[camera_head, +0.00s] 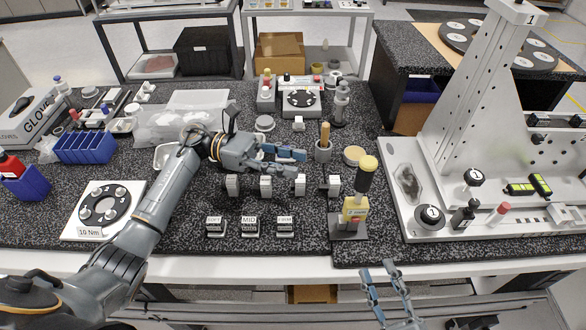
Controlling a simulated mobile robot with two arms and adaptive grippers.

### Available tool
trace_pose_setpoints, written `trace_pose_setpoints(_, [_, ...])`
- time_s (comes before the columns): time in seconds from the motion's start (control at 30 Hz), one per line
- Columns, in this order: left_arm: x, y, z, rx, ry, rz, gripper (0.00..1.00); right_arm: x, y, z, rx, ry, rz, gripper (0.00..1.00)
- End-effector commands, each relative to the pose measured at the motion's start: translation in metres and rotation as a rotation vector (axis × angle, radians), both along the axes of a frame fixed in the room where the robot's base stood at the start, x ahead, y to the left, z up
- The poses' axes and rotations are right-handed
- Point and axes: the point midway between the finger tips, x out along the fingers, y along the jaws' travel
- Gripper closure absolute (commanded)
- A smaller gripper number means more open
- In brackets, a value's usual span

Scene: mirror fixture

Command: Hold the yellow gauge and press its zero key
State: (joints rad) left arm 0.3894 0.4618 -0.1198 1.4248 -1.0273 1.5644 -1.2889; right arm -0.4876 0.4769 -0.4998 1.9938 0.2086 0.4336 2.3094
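The yellow gauge (354,207) stands upright on a small grey plate (346,231) near the table's front edge, right of centre. A black cylinder with a yellow round top (366,164) rises above its yellow body. A small red patch shows low on its front; I cannot tell whether it is the zero key. My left gripper (301,163) is open and empty over the table, left of and behind the gauge. My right gripper (377,268) is open and empty, its fingers pointing up just in front of the table edge, below the gauge.
Grey blocks (266,186) stand in a row below my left gripper, with labelled blocks (249,227) in front. A tall white fixture (465,110) fills the right. Bare table lies between the labelled blocks and the gauge.

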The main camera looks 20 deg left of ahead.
Motion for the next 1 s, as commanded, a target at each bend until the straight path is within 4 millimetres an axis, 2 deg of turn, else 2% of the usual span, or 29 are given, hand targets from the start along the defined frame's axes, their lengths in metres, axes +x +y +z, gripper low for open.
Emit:
trace_pose_setpoints(0.13, [-0.006,-0.013,-0.013,0.047,-0.071,-0.026,0.62,0.000,0.000,0.000,0.000,0.000,0.000,0.62])
trace_pose_setpoints(0.33, [-0.009,-0.032,-0.016,0.054,-0.084,-0.033,0.62,0.000,0.000,0.000,0.000,0.000,0.000,0.62])
trace_pose_setpoints(0.8, [-0.016,-0.121,-0.015,0.053,-0.081,-0.030,0.62,0.000,0.000,0.000,0.000,0.000,0.000,0.62])
trace_pose_setpoints(1.0, [-0.018,-0.143,-0.015,0.054,-0.082,-0.029,0.62,0.000,0.000,0.000,0.000,0.000,0.000,0.62])
